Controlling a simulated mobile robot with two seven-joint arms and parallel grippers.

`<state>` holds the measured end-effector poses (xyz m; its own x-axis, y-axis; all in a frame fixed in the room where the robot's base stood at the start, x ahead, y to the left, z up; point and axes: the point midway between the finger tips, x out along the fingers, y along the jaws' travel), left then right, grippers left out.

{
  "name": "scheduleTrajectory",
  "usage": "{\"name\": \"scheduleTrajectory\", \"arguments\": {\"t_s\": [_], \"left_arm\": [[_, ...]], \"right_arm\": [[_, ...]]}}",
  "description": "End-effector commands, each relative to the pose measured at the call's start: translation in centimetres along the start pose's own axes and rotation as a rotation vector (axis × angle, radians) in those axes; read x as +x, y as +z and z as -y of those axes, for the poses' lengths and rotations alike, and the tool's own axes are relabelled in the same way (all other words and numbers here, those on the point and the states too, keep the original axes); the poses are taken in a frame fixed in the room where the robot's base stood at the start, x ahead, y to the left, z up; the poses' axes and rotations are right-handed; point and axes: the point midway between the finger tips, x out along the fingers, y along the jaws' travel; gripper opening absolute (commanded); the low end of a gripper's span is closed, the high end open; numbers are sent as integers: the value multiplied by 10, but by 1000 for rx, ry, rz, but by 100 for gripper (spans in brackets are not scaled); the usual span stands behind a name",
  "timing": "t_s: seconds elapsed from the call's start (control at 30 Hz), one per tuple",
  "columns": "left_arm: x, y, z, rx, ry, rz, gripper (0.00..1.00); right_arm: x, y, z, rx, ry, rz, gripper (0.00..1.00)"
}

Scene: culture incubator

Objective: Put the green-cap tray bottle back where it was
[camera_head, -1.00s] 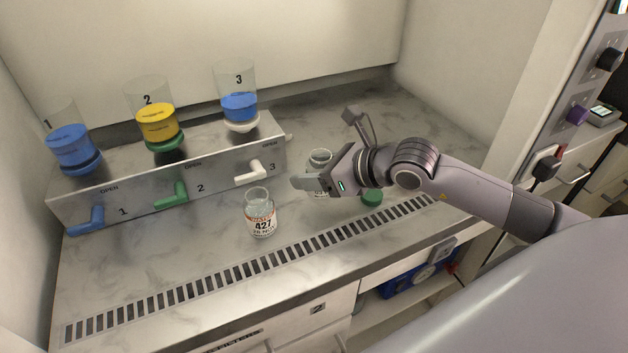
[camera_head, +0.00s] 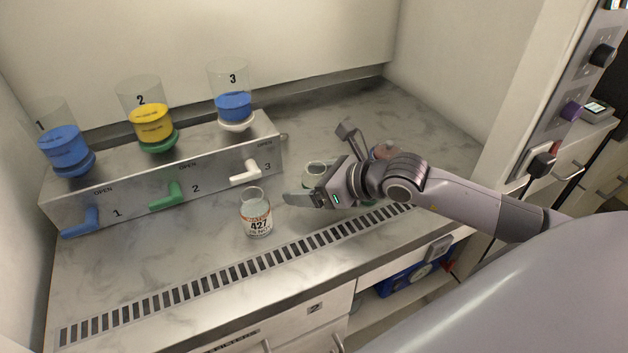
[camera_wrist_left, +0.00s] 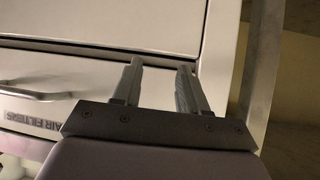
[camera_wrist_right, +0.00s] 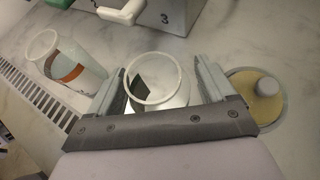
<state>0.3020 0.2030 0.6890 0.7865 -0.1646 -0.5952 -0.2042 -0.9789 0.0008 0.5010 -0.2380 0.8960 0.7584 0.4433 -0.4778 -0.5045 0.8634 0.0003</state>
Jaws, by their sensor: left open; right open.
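My right gripper (camera_head: 308,193) is open, low over the bench. In the right wrist view its fingers (camera_wrist_right: 163,85) stand on either side of an uncapped clear bottle (camera_wrist_right: 152,72); I cannot tell whether they touch it. In the head view that bottle (camera_head: 314,169) is partly hidden by the gripper. A second open bottle (camera_head: 256,222), labelled 427, stands upright to the left, also in the right wrist view (camera_wrist_right: 66,66). The green cap lying on the bench is almost wholly hidden by my arm. My left gripper (camera_wrist_left: 158,82) is open and empty before a drawer front.
A metal manifold (camera_head: 215,163) with three numbered cups and valve handles stands at the back left. A slotted vent (camera_head: 235,273) runs along the front.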

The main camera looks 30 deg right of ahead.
Motion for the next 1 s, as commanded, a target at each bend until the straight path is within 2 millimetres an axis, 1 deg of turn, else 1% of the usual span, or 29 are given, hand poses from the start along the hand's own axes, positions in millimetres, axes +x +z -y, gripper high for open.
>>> {"name": "scheduleTrajectory", "arguments": {"t_s": [0.1, 0.17, 0.53, 0.8, 1.0], "left_arm": [[-3, -4, 0, 0, 0, 0, 43], [-2, -3, 0, 0, 0, -2, 43], [2, 2, 0, 0, 0, -1, 43], [2, 3, 0, 0, 0, 0, 43], [1, 1, 0, 0, 0, 0, 43]], "right_arm": [[-3, 5, 0, -1, 0, 0, 83], [-8, 2, 1, -1, -2, -1, 83], [-62, 1, 0, -3, 0, -5, 83], [-87, 1, 0, -1, -1, -4, 83], [-101, 2, 0, 3, -1, -2, 83]]}}
